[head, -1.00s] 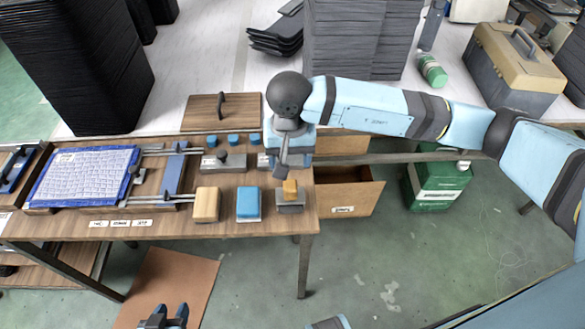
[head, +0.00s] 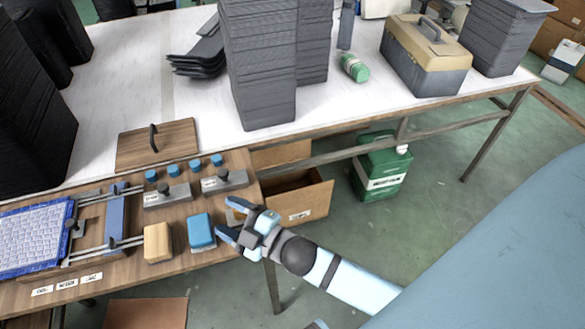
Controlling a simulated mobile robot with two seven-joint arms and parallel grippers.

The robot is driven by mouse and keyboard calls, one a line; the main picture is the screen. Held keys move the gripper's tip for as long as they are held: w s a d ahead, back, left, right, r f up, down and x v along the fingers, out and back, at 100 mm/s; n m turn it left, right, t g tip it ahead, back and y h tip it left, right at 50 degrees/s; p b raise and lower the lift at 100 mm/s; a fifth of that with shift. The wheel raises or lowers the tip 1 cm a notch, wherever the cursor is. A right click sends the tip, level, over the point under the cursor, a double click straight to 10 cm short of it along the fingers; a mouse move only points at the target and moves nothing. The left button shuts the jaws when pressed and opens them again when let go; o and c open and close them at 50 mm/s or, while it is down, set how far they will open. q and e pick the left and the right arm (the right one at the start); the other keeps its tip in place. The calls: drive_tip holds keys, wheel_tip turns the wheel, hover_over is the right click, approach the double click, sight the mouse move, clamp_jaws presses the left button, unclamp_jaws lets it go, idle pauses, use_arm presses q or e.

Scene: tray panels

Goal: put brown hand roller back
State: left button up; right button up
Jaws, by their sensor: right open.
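My right gripper (head: 227,218) is open at the right end of the wooden work table, its two blue fingers pointing left. A small brownish piece (head: 238,215) shows between the fingers, and the gripper hides most of it. I cannot tell for sure whether it is the brown hand roller or whether the fingers touch it. A tan block (head: 157,243) and a blue block (head: 201,231) stand in a row to the left of the gripper. My left gripper is out of view.
Behind the blocks are grey knobbed holders (head: 167,196) and small blue pieces. A blue-edged panel (head: 35,237) lies at left. A green canister (head: 380,170) stands on the floor.

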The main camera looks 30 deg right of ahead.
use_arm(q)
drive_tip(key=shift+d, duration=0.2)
use_arm(e)
drive_tip(key=s+d+f+m+g+h, duration=0.3)
drive_tip(key=s+f+m, duration=0.3)
drive_tip(key=f, duration=0.2)
drive_tip(key=s+d+f+m+g+h, duration=0.2)
drive_tip(key=s+d+f+m, duration=0.3)
drive_tip(key=f, duration=0.3)
drive_tip(key=shift+s+m+g+h, duration=0.4)
drive_tip(key=shift+m+g, duration=0.3)
drive_tip(key=shift+m, duration=0.2)
use_arm(q)
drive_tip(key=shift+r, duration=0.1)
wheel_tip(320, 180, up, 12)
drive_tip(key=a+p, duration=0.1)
drive_tip(key=p, duration=1.3)
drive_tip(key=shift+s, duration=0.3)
use_arm(e)
wheel_tip(320, 180, up, 12)
drive_tip(key=shift+s+d+n, duration=0.25)
drive_tip(key=shift+d+n, duration=0.05)
drive_tip(key=shift+d, duration=0.15)
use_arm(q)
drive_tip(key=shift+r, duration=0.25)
use_arm(e)
drive_tip(key=shift+r, duration=0.4)
